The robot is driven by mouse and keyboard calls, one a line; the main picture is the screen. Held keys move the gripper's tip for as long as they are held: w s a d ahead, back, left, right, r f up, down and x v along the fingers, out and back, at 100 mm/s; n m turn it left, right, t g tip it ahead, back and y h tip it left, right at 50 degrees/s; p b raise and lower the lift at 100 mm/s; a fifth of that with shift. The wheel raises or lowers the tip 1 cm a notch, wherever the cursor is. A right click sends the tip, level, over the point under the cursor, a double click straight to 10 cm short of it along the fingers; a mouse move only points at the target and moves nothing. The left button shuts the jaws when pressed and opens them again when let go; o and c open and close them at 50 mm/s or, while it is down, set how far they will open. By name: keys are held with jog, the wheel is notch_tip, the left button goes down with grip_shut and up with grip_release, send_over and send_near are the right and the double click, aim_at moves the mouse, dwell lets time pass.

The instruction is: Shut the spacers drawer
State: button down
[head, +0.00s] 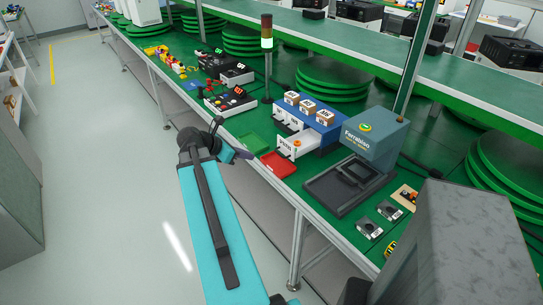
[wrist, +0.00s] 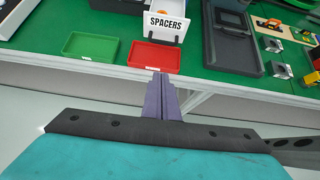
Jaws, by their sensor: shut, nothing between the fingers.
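The white drawer labelled SPACERS (wrist: 165,25) faces me at the top of the wrist view, with dark posts on its front. In the head view the spacers drawer (head: 285,149) stands out from the blue drawer cabinet (head: 326,133), with a small orange thing inside. The other labelled drawer fronts to its left look closer to the cabinet. My gripper (head: 243,154) is shut and empty, in front of the table edge. In the wrist view its purple fingers (wrist: 162,78) point towards the drawer, short of it and apart from it.
A red tray (wrist: 154,56) lies between my gripper and the drawer, with a green tray (wrist: 90,45) to its left. A dark grey tray (head: 329,188) and a blue-grey Farrabino machine (head: 372,140) stand to the right. A signal tower (head: 267,60) rises behind at left.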

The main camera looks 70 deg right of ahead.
jog(key=shift+f, duration=0.1)
jog(key=shift+s+d+r+p+x, duration=0.25)
jog(key=shift+r+p+x, duration=0.2)
jog(key=shift+x, duration=1.6)
jog(key=shift+s+d+r+p+x, duration=0.1)
jog(key=shift+d+r+p+x, duration=0.4)
jog(key=shift+x, duration=1.6)
jog(key=shift+s+d+r+p+x, duration=0.15)
jog(key=shift+p+x, duration=0.45)
jog(key=shift+x, duration=1.45)
jog(key=shift+a, duration=0.1)
